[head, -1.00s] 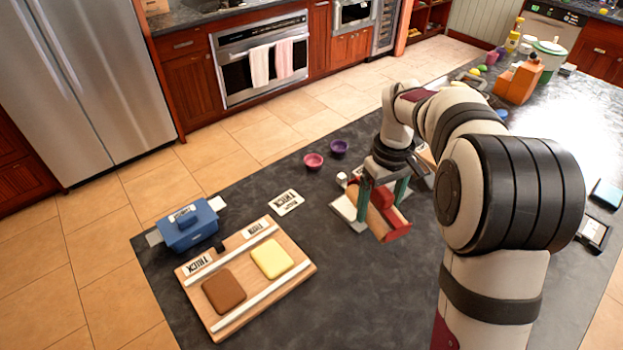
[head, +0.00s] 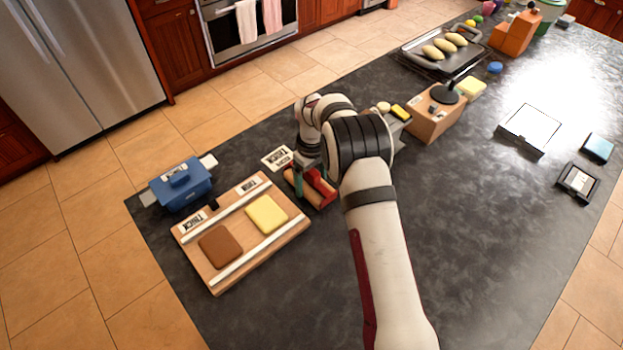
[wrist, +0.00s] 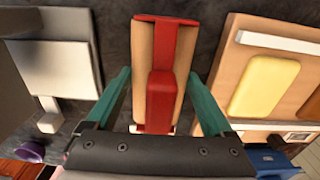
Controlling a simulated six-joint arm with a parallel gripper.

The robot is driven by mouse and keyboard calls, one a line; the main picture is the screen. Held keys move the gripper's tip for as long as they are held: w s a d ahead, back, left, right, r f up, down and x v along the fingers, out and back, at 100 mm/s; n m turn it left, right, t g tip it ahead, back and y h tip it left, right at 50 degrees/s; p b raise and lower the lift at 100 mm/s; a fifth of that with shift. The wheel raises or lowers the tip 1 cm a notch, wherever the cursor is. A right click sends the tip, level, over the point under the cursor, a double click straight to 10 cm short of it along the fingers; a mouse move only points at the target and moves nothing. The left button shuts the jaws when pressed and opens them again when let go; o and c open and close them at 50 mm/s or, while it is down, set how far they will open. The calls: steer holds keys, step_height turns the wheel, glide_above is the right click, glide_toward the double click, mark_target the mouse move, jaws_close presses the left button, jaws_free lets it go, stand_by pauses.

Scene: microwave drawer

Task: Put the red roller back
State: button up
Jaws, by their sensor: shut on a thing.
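The red roller (head: 320,184) shows as a red bar with a red end piece and wood-coloured sides. In the wrist view the red roller (wrist: 160,97) lies lengthwise between the two green fingers of my gripper (wrist: 158,80). My gripper (head: 307,180) is shut on it, one finger at each side. In the head view they are just right of a wooden board (head: 220,283), low over the counter or on it; I cannot tell which. The board carries a yellow slab (head: 266,214), a brown slab (head: 220,246) and white rails.
A blue lidded box (head: 181,186) stands behind the board. A printed card (head: 277,157) lies near my gripper. A wooden block (head: 433,122) and a baking tray (head: 440,48) stand farther back. The counter (head: 460,240) right of my arm is mostly clear.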

mark_target(312, 170)
steer(key=shift+f, duration=0.15)
steer(key=shift+f, duration=0.15)
steer(key=shift+c, duration=0.9)
steer(key=shift+f, duration=0.25)
jaws_close()
steer(key=o, duration=1.6)
jaws_free()
step_height(312, 170, up, 13)
steer(key=shift+r, duration=0.15)
steer(key=s+d+r+m, duration=0.3)
steer(key=s+d+r, duration=0.1)
steer(key=s+r, duration=0.25)
steer(key=s+d+r+m, duration=0.3)
steer(key=s+r+m, duration=0.15)
steer(key=s, duration=0.35)
steer(key=s+d+m, duration=0.1)
steer(key=s+m, duration=0.1)
steer(key=s, duration=0.5)
steer(key=s+d+f+m+y, duration=0.1)
steer(key=s+m, duration=0.1)
steer(key=s, duration=0.5)
steer(key=s+d+f+m, duration=0.1)
steer(key=s+m, duration=0.2)
steer(key=s, duration=0.5)
steer(key=shift+f+y, duration=0.2)
steer(key=shift+y, duration=0.2)
